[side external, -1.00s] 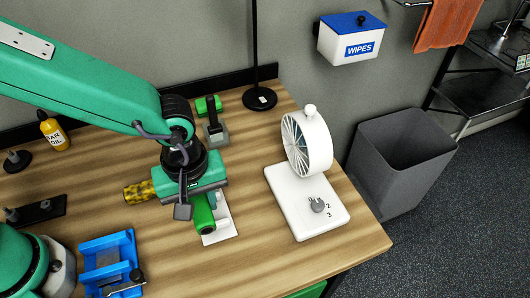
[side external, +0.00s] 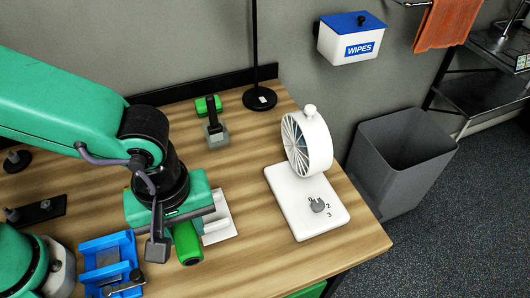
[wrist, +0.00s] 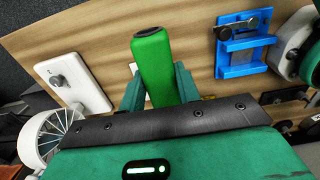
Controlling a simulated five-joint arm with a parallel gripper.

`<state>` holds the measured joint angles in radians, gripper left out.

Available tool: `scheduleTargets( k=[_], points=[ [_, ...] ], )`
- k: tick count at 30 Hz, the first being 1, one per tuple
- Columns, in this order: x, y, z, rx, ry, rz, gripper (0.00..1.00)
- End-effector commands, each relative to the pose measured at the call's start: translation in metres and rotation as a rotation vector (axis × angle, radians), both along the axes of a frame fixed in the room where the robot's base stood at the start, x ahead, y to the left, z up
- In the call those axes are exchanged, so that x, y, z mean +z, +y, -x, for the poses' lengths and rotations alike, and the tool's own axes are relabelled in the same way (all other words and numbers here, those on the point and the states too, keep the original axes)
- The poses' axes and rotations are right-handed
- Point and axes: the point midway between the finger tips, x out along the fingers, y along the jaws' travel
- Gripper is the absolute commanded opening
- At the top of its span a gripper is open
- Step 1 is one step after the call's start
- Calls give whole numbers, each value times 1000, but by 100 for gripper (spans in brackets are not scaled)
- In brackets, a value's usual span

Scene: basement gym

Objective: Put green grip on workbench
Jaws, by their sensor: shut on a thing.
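The green grip (side external: 187,243) is a bright green cylinder with a dark end. My gripper (side external: 183,222) is shut on it, and one end sticks out below the jaws in the side view. In the wrist view the grip (wrist: 153,62) stands between the two teal fingers of my gripper (wrist: 158,90). The wooden workbench (side external: 280,250) lies beneath. I cannot tell how far the grip is above the bench top. A white plate (side external: 222,228) lies on the bench just right of the grip, partly hidden by my gripper.
A white fan (side external: 308,143) on a flat base (side external: 300,222) stands at the right. A blue holder (side external: 108,262) is at the front left. Bare wood lies front right.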

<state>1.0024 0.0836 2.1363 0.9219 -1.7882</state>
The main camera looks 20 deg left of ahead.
Motion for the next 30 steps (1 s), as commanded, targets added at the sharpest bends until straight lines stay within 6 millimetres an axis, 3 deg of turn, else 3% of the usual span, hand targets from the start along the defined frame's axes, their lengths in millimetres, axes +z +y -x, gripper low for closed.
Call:
scheduleTargets(
  k=[16, 30],
  points=[
    [-3, -5, -1, -85, 0, 0, 5],
    [-17, -29, -8, -549, 1, -1, 5]
  ],
)
